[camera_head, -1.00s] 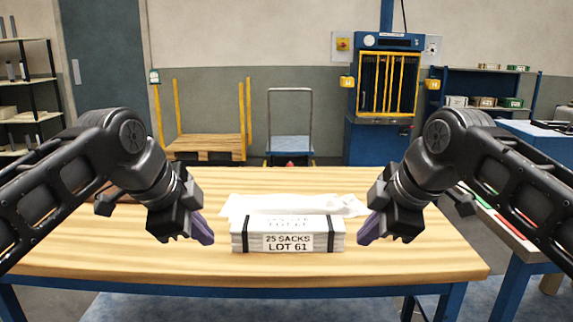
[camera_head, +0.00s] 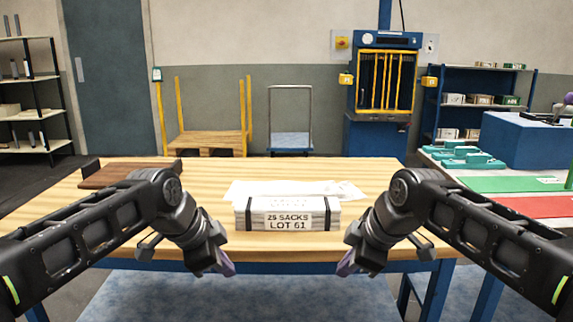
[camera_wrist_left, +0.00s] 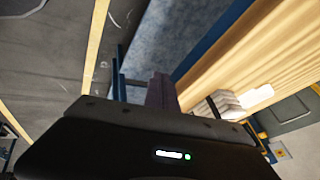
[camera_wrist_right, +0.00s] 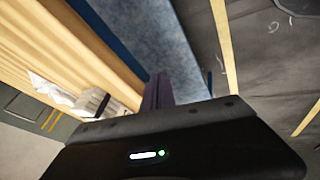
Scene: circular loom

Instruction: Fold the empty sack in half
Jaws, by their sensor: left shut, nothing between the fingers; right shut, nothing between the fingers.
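A flat white sack (camera_head: 320,188) lies on the wooden table behind a strapped white bundle (camera_head: 287,214) labelled "25 SACKS LOT 61". The bundle hides part of the sack's near side, so I cannot tell fully how the sack lies. My left gripper (camera_head: 230,268) is shut and empty, in front of the table's near edge, to the left of the bundle. My right gripper (camera_head: 345,268) is shut and empty, in front of the same edge, to the right. Neither touches the sack or bundle. The bundle also shows in the left wrist view (camera_wrist_left: 218,104) and the right wrist view (camera_wrist_right: 97,102).
A brown board (camera_head: 128,175) lies at the table's back left. A side bench at the right holds green trays (camera_head: 467,158), a green mat (camera_head: 510,184) and a blue box (camera_head: 525,142). The tabletop (camera_head: 205,185) left of the sack is clear.

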